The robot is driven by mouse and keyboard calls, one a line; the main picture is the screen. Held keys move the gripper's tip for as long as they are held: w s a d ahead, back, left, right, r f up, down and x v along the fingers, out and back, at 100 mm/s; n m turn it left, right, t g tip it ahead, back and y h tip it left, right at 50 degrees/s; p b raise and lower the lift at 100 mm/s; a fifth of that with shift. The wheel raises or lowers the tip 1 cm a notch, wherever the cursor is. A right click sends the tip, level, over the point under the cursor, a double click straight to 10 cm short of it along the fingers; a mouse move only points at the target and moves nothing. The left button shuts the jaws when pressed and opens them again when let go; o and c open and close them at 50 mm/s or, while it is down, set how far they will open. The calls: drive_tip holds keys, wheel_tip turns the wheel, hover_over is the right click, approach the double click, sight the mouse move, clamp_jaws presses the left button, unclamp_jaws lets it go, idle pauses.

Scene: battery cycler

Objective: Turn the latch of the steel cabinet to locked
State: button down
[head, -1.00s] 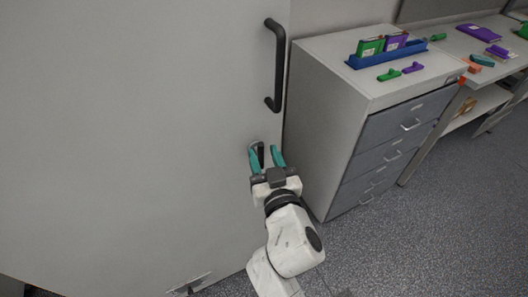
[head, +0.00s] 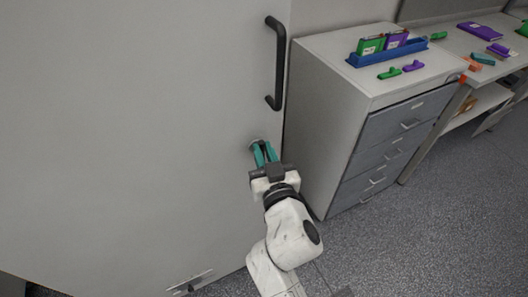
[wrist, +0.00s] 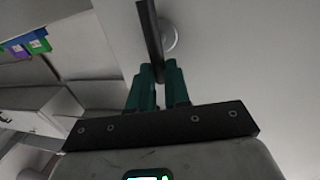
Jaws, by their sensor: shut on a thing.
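The steel cabinet's large grey door (head: 130,130) fills the left of the head view. Its latch is a dark lever on a round metal base (head: 256,141), low on the door near its right edge. My gripper (head: 264,150) has its teal fingers closed together on the latch lever. In the wrist view, the dark lever (wrist: 151,40) runs up from between the fingertips (wrist: 159,70), with the round base (wrist: 169,36) beside it. The fingers hide the lever's gripped part. The lever appears roughly upright in the wrist view; I cannot tell its locked position.
A black bar handle (head: 277,65) is above the latch. A grey drawer unit (head: 335,95) stands close on the right, with a blue rack (head: 388,57) and small green and purple items on top. A desk (head: 480,45) is further right. Speckled floor (head: 430,230) is open at lower right.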

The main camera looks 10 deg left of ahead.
drive_tip(key=shift+f+n+b, duration=0.1)
drive_tip(key=shift+n+b, duration=0.2)
drive_tip(key=shift+b, duration=0.15)
drive_tip(key=n+b, duration=0.2)
drive_tip(key=n, duration=0.1)
drive_tip(key=a+n+y+b, duration=0.1)
drive_tip(key=n+b, duration=0.1)
drive_tip(key=s+f+n+t+b, duration=0.1)
drive_tip(key=n, duration=0.2)
drive_tip(key=shift+a+n+y+b, duration=0.25)
drive_tip(key=shift+n+y+b, duration=0.05)
drive_tip(key=shift+b, duration=0.1)
drive_tip(key=n, duration=0.2)
drive_tip(key=f+n+y, duration=0.1)
drive_tip(key=n, duration=0.2)
drive_tip(key=shift+s+a, duration=0.15)
drive_tip(key=shift+a, duration=0.05)
drive_tip(key=n, duration=0.3)
drive_tip(key=f+n+y, duration=0.1)
drive_tip(key=n, duration=0.1)
drive_tip(key=shift+n+g+y, duration=0.3)
drive_tip(key=shift+n+g, duration=0.1)
drive_tip(key=shift+a+f, duration=0.1)
drive_tip(key=shift+f, duration=0.05)
drive_tip(key=c, duration=1.1)
unclamp_jaws()
